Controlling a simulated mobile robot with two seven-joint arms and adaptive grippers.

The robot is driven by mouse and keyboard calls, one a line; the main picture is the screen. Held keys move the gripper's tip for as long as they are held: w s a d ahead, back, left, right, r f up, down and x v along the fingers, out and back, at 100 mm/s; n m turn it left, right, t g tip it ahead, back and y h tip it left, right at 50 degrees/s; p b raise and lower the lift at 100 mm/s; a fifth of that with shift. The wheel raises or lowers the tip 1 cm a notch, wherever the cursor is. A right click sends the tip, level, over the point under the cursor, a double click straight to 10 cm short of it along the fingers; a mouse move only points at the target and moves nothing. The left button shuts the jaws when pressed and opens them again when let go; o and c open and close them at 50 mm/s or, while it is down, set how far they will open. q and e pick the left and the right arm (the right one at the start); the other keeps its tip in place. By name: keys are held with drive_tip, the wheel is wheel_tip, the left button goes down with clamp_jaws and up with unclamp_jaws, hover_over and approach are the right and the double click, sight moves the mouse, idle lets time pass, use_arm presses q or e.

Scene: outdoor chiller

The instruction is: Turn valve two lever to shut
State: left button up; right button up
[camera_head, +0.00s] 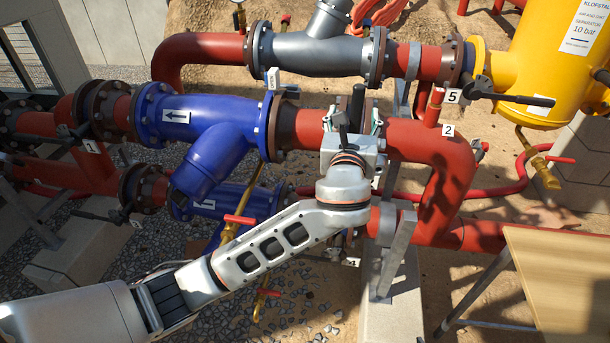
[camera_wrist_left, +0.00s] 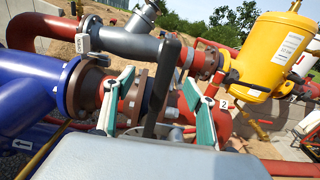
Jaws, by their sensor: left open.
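The valve two lever (camera_head: 357,100) is a dark bar standing up at the flange left of the tag marked 2 (camera_head: 447,129). In the left wrist view the lever (camera_wrist_left: 161,84) rises steeply, leaning a little, between the two fingers. My left gripper (camera_head: 353,118) is at the lever, with its teal-padded fingers apart. In the left wrist view the gripper (camera_wrist_left: 158,100) has one finger on each side of the lever, and gaps show on both sides. The lever's lower end and the valve body are mostly hidden by my gripper. My right gripper is not in view.
A blue strainer (camera_head: 215,125) and red pipe (camera_head: 455,185) flank the valve. A grey pipe body (camera_head: 310,53) runs behind and above. A yellow separator (camera_head: 555,60) and valve five's black lever (camera_head: 515,97) are at the right. A wooden table (camera_head: 560,275) is at lower right.

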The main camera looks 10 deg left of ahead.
use_arm(q)
drive_tip(key=s, duration=0.5)
drive_tip(key=shift+s+a, duration=0.15)
drive_tip(key=shift+s, duration=0.05)
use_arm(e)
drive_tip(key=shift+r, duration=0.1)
use_arm(q)
drive_tip(key=s, duration=1.2)
drive_tip(key=s+a+f+n+g+h, duration=0.1)
drive_tip(key=a+f+n+g, duration=0.25)
drive_tip(key=f+n, duration=0.8)
drive_tip(key=s+a+f+n+g+h, duration=0.1)
drive_tip(key=a+f+n+g, duration=0.25)
drive_tip(key=f, duration=1.45)
drive_tip(key=s+a+f+n, duration=1.4)
drive_tip(key=a+f+n, duration=0.1)
drive_tip(key=a+n, duration=0.1)
drive_tip(key=shift+f+n+g+y, duration=0.2)
drive_tip(key=shift+n+g+y, duration=0.1)
drive_tip(key=shift+n, duration=0.2)
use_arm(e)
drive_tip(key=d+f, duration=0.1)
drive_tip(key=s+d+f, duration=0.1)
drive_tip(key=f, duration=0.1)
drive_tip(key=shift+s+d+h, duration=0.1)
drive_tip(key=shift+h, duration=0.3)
